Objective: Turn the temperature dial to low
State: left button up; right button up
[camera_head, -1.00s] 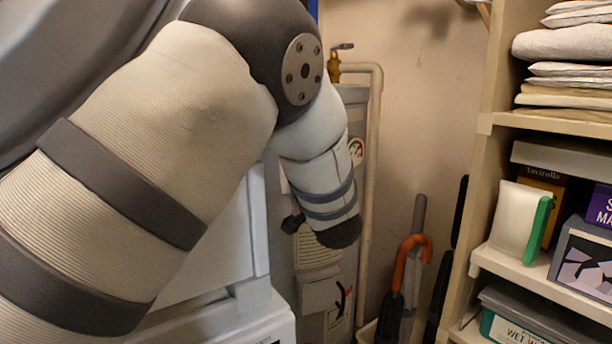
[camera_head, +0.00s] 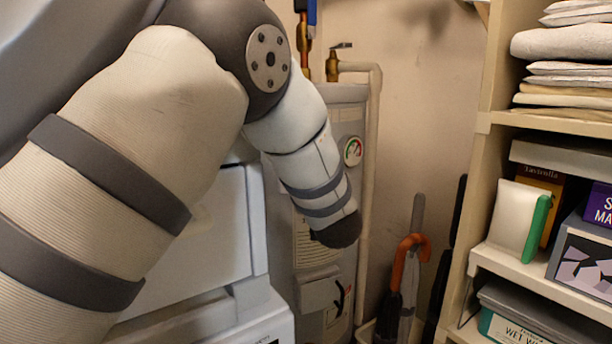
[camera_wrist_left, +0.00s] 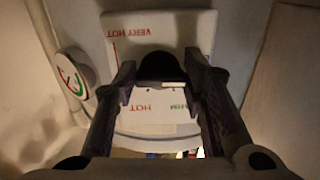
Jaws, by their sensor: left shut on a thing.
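The temperature dial (camera_wrist_left: 160,67) is a dark knob on a pale panel (camera_wrist_left: 180,24) in the left wrist view. Words read "VERY HOT" and "HOT", with a red line and a partly covered green word. My left gripper (camera_wrist_left: 161,78) has one finger on each side of the dial and is shut on it. In the head view my left arm hides the dial and the fingers; only the dark end of the wrist shows in front of the grey water heater (camera_head: 347,111). The dial's exact setting is hard to read. My right gripper is not in view.
A round gauge (camera_head: 353,150) sits on the heater; it shows close beside my left finger in the wrist view (camera_wrist_left: 72,76). A pipe (camera_head: 371,140) runs down the heater's right side. An orange-handled umbrella (camera_head: 402,262) and a loaded shelf (camera_head: 484,170) stand further right.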

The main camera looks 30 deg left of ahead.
pick_arm(q)
jog(key=shift+r+n, duration=0.15)
jog(key=shift+n, duration=0.15)
jog(key=o, duration=1.2)
jog(key=shift+c, duration=0.2)
jog(key=v, duration=1.2)
